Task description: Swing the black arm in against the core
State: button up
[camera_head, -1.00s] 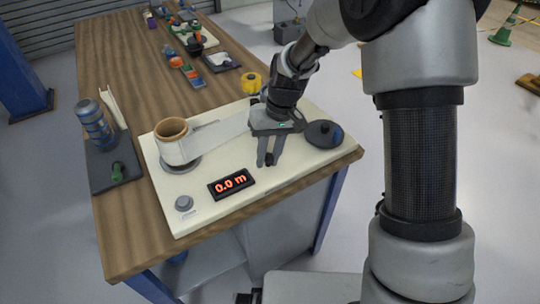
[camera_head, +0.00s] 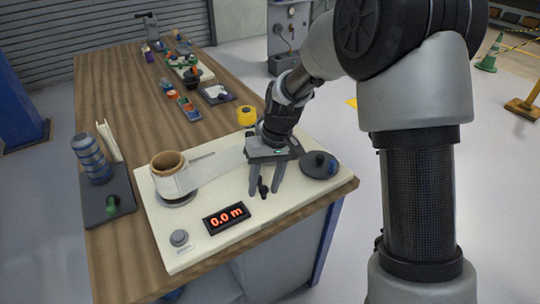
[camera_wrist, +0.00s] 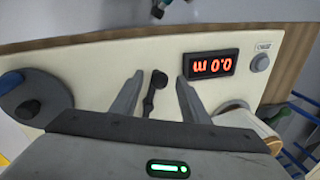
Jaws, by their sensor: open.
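The black arm (camera_head: 263,188) is a small dark lever with a rounded knob, standing clear of the core on the cream board. It also shows in the wrist view (camera_wrist: 150,98), its near end close to my gripper's body. My gripper (camera_head: 263,194) is open, pointing down, one finger on each side of the black arm; in the wrist view the fingers (camera_wrist: 160,77) show gaps on both sides of it. The brown core (camera_head: 168,161) stands upright at the board's left, wrapped in white film (camera_head: 215,160) that stretches right, behind my gripper.
A display reading 0.0 m (camera_head: 227,218) and a grey knob (camera_head: 179,238) lie at the board's front. A dark disc with a blue knob (camera_head: 320,164) is right of my gripper. A yellow roll (camera_head: 246,117) stands behind. A dark tray (camera_head: 95,209) with a blue-grey cylinder is at left.

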notch_tip(320, 180, up, 15)
jog(key=w+d+p, duration=0.1)
jog(key=d+p, duration=0.1)
jog(key=shift+d+r, duration=0.15)
jog(key=shift+d, duration=0.2)
jog(key=s+d+r+m+t+h+p, duration=0.1)
jog(key=s+d+r+t+p, duration=0.1)
jog(key=s+d+r+p, duration=0.45)
jog(key=s+d+r+m+t+p, duration=0.15)
jog(key=s+r, duration=0.25)
jog(key=r, duration=0.5)
jog(key=s+d+r+m+t+h+p, duration=0.1)
jog(key=s+d+r+m+t+p, duration=0.1)
jog(key=s+d, duration=0.4)
jog(key=s+r+t+p, duration=0.1)
jog(key=s+r+p, duration=0.1)
jog(key=s, duration=0.2)
jog(key=shift+s+d+r, duration=0.15)
jog(key=shift+d+r, duration=0.1)
jog(key=shift+r, duration=0.15)
